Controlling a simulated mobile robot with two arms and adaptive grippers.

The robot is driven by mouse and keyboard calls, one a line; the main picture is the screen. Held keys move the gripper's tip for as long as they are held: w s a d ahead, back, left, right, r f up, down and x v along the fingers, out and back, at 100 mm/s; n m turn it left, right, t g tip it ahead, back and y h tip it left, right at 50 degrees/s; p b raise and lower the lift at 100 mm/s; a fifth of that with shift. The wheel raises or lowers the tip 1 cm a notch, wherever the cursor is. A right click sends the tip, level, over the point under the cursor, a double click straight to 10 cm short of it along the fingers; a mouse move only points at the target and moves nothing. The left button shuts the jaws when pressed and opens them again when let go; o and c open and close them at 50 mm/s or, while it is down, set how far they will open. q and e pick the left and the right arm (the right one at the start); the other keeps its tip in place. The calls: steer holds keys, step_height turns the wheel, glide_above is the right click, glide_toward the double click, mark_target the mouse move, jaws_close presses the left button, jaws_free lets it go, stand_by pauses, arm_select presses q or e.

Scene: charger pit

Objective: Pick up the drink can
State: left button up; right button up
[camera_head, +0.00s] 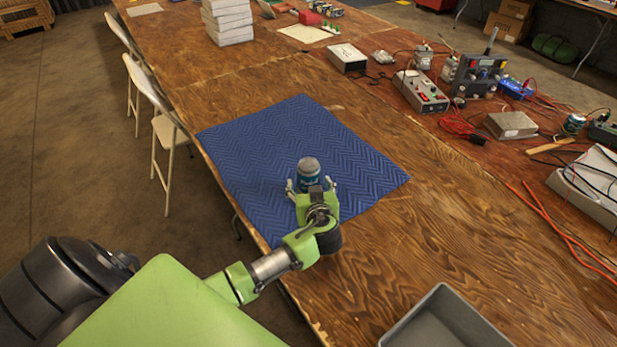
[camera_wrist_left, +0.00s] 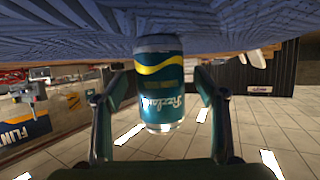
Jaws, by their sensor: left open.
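The drink can (camera_head: 308,172) is teal with a silver top and stands upright on the blue mat (camera_head: 345,165). In the left wrist view the can (camera_wrist_left: 159,85) appears upside down, with a yellow wave and white lettering. My left gripper (camera_head: 311,189) is open at the near side of the can. In the left wrist view its two fingers (camera_wrist_left: 158,100) lie to either side of the can, with gaps visible between them and it. The can's lower part is partly hidden by the gripper in the head view. My right gripper is not in view.
A grey bin (camera_head: 445,318) sits at the table's near edge. Electronic boxes and cables, including a grey instrument (camera_head: 421,91), crowd the right side. A stack of white boxes (camera_head: 228,20) stands at the back. The mat around the can is clear.

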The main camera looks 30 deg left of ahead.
arm_select(q)
steer(key=shift+x, duration=1.15)
steer(key=c, duration=1.5)
steer(key=shift+c, duration=0.2)
